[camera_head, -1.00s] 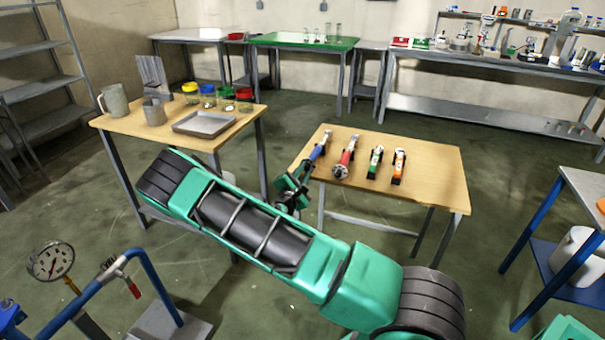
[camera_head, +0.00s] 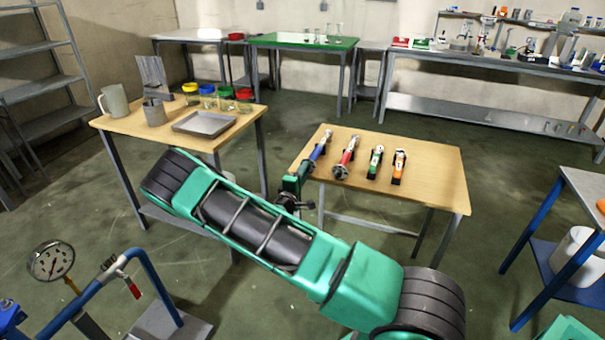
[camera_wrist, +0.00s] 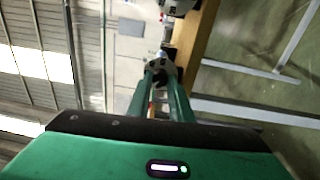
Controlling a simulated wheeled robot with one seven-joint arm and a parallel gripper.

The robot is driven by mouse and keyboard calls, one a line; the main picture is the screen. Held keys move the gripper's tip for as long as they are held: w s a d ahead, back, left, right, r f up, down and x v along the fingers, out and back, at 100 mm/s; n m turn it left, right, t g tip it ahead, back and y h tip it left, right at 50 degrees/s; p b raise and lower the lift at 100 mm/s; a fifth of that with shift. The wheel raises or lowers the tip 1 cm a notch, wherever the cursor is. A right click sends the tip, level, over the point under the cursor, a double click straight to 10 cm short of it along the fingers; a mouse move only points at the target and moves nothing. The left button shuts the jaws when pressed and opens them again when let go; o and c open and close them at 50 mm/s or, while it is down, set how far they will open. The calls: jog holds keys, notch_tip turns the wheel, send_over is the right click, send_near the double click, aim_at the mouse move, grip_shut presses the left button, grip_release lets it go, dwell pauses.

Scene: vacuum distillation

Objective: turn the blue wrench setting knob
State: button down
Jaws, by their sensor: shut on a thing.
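The blue wrench (camera_head: 319,149) lies at the left end of the wooden table, its near end pointing toward me over the edge. My gripper (camera_head: 305,171) is at that near end in the head view. In the wrist view, my gripper's two green fingers (camera_wrist: 161,76) are shut on the grey, rounded setting knob (camera_wrist: 162,64) at the wrench's end. The fingers cover the knob's sides, and its angle cannot be read. The rest of the wrench is mostly hidden behind the knob in the wrist view.
A red wrench (camera_head: 346,157), a green tool (camera_head: 375,161) and an orange tool (camera_head: 398,166) lie to the right on the same table (camera_head: 437,180). Another wooden table (camera_head: 130,125) with jugs, a tray and jars stands at the left.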

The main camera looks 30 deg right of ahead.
jog(key=shift+f, duration=0.15)
dwell(0.3)
jog(key=c, duration=1.6)
grip_release()
jog(key=v, duration=1)
jog(key=shift+s+a, duration=0.25)
jog(key=shift+a, duration=0.1)
